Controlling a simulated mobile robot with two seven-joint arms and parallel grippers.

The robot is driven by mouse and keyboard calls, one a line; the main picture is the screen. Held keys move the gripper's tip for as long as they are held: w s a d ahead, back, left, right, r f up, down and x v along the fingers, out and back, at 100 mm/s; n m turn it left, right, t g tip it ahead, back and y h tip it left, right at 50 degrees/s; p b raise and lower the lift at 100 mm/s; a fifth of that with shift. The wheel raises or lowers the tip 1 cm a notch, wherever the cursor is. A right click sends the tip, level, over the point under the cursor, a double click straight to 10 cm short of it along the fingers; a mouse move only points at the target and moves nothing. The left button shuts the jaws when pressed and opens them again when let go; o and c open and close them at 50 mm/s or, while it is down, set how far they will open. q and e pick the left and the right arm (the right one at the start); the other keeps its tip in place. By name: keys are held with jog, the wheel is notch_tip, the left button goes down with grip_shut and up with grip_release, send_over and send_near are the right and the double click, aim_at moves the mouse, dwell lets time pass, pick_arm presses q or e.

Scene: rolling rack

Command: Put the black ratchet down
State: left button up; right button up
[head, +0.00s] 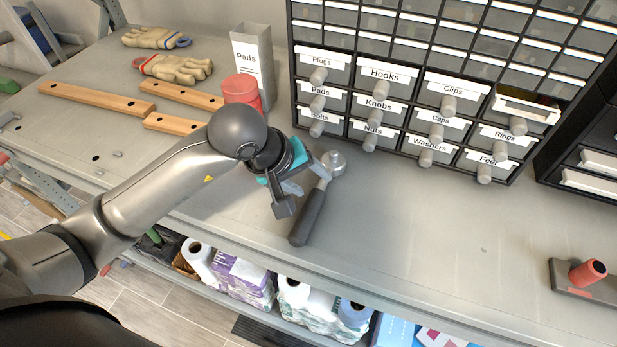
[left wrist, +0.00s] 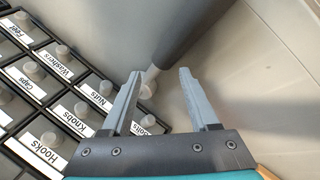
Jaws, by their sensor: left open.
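The black ratchet (head: 307,216) has a dark handle and a silver round head. It appears to lie on the grey workbench (head: 420,215) in front of the drawer cabinet, its head toward the drawers. In the left wrist view the ratchet (left wrist: 185,32) runs from the top down toward the fingers, and one finger partly hides its head. My left gripper (head: 303,190) is beside the ratchet with its fingers apart. In the left wrist view the open fingers (left wrist: 160,75) show a gap with nothing gripped. Contact with the ratchet cannot be told. My right gripper is out of view.
A labelled drawer cabinet (head: 405,112) stands behind, one upper-right drawer pulled out. A red container (head: 240,90), a Pads box (head: 252,62), wooden bars (head: 97,99) and gloves (head: 173,68) lie left. A red-handled item (head: 587,273) sits right. The bench's middle right is clear.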

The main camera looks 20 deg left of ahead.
pick_arm(q)
jog(key=v, duration=1.2)
jog(key=shift+r, duration=0.4)
